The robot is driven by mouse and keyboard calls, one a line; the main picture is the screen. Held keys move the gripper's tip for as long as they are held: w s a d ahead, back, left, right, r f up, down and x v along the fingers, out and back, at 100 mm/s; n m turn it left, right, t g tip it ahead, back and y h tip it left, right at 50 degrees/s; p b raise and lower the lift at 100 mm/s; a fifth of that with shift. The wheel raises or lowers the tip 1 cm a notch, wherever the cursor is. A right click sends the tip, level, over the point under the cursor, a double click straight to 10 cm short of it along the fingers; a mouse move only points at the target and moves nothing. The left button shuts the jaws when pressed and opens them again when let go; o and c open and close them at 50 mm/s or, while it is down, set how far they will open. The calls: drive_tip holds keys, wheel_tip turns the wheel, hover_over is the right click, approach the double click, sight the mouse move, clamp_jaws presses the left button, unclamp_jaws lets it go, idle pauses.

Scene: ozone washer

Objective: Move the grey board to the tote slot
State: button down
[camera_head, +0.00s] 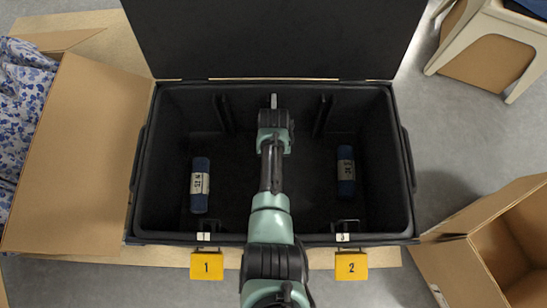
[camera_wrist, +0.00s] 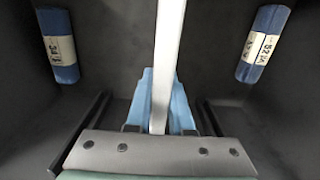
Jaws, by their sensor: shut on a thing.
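The grey board shows edge-on as a long pale strip (camera_wrist: 168,60) in the wrist view. In the head view only a short light piece of the board (camera_head: 273,101) shows beyond my gripper (camera_head: 274,118). My gripper's blue fingers, seen in the wrist view (camera_wrist: 160,85), are shut on the board from both sides. The black tote (camera_head: 145,190) stands open, and my gripper is over its far middle part. Dark upright ribs (camera_head: 222,115) (camera_head: 322,115) stand at its far wall, left and right of the board. Whether the board touches the floor or wall cannot be told.
Blue labelled rolls lie at the tote's left (camera_head: 200,185) and right (camera_head: 346,170). The lid (camera_head: 270,40) stands open behind. Yellow tags 1 (camera_head: 207,266) and 2 (camera_head: 351,266) hang at the front. Cardboard boxes (camera_head: 75,160) (camera_head: 500,250) flank the tote; a stool (camera_head: 490,50) stands far right.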

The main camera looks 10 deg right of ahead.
drive_tip(key=shift+w+r, duration=0.1)
drive_tip(key=c, duration=0.7)
unclamp_jaws()
wheel_tip(320, 180, up, 13)
drive_tip(key=p, duration=0.6)
